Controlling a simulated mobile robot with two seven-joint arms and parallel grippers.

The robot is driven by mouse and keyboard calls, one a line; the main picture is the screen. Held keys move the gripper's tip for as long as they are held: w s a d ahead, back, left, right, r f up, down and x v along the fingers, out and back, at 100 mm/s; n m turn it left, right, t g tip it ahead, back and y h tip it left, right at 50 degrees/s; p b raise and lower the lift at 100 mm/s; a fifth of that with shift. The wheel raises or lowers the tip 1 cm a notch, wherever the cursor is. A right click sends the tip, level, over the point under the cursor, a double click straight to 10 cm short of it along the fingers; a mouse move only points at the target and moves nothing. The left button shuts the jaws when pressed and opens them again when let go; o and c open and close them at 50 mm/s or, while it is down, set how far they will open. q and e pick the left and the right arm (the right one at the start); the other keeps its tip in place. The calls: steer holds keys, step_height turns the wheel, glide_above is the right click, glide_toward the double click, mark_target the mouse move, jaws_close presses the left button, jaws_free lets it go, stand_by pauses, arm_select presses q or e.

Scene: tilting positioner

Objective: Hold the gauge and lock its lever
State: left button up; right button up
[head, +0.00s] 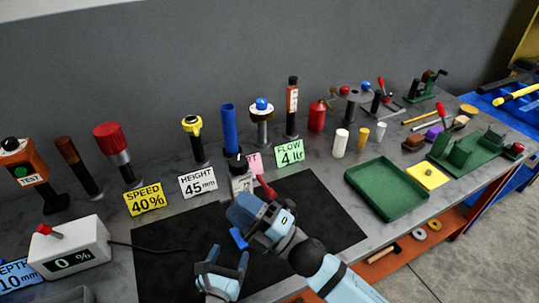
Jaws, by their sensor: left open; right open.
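A small grey device with a dark top and a pale label (240,174), which looks like the gauge, stands upright at the back edge of the black mat. A red-tipped lever (266,188) shows at its right, just above my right gripper. My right gripper (243,217) is open and empty over the mat, in front of the device and apart from it as far as I can tell. It hides the lower part of the device and the lever's base. My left gripper (228,257) is open and empty, lower down over the front of the mat.
Signs and upright posts, such as a blue tube (229,130), line the back. A grey readout box (70,252) with a cable stands left. A green tray (386,188) and a green fixture (468,155) lie right. The black mat (170,252) is otherwise mostly clear.

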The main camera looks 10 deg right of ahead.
steer(key=s+a+r+n+g+h, duration=0.1)
steer(key=s+a+r+n+g, duration=0.25)
steer(key=n+g, duration=0.85)
steer(key=s+a+r+n+g, duration=0.25)
steer(key=a+n+g, duration=0.4)
steer(key=n, duration=0.85)
arm_select(q)
steer(key=shift+w+d, duration=0.15)
steer(key=shift+w, duration=0.15)
steer(key=x, duration=1.3)
steer(key=shift+w, duration=0.1)
arm_select(e)
steer(key=w+d+n+t+h, duration=0.5)
steer(key=w+d+n+h, duration=0.8)
steer(key=d+h, duration=0.3)
steer(key=shift+w+d+n+h, duration=0.35)
steer(key=shift+w+h, duration=0.15)
steer(key=shift+h, duration=0.5)
steer(key=shift+r, duration=0.1)
